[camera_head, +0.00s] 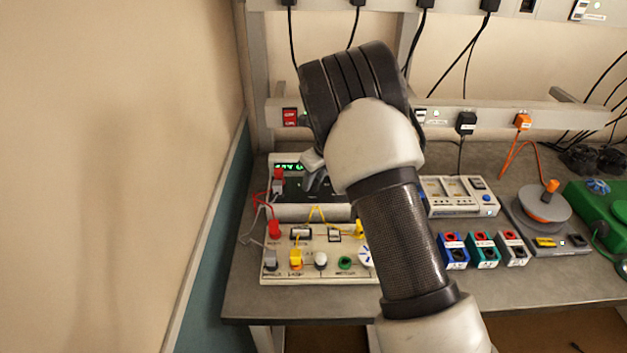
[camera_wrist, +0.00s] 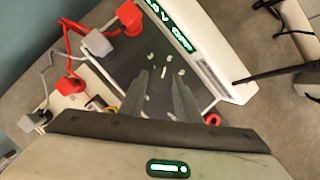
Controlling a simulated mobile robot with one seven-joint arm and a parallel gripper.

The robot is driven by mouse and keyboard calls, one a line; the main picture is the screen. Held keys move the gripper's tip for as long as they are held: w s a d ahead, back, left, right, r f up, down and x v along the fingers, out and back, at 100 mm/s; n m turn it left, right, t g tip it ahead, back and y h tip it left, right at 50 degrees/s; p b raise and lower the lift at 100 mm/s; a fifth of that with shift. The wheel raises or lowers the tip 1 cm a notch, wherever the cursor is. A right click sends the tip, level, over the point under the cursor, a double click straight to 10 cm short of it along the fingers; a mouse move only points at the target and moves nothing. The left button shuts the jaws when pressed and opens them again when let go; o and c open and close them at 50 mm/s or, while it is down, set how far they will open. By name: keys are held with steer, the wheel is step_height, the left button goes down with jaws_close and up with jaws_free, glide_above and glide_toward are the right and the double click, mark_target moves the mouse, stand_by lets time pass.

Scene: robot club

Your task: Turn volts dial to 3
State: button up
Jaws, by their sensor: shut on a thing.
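The power supply (camera_head: 310,213), with a dark sloping panel and a green-lit display (camera_head: 288,167), stands at the left of the bench. It also fills the upper middle of the wrist view (camera_wrist: 222,82), with its lit display (camera_wrist: 172,22) at the top. My gripper (camera_head: 315,178) reaches down onto its panel. In the wrist view its two fingers (camera_wrist: 160,82) are close together among white scale marks, shut on what appears to be the volts dial. The dial is dark and mostly hidden, and its setting cannot be read.
Red plugs (camera_wrist: 70,88) and leads sit left of the panel. A pale terminal board (camera_head: 330,265) lies in front. A grey meter box (camera_head: 458,200), coloured socket blocks (camera_head: 483,250) and a turntable device (camera_head: 540,204) stand to the right. The wall is close on the left.

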steer(key=n, duration=0.2)
steer(key=n+g+y, duration=0.1)
steer(key=n, duration=0.1)
steer(key=shift+w+d, duration=0.2)
steer(key=shift+w+n+g+y+p, duration=0.1)
steer(key=shift+n+g+y+p, duration=0.4)
steer(key=shift+n, duration=1.4)
steer(key=o, duration=1)
steer(key=v, duration=1.7)
steer(key=shift+w+a+r+b, duration=0.1)
steer(key=shift+w+r+b, duration=0.1)
steer(key=shift+r+b, duration=0.15)
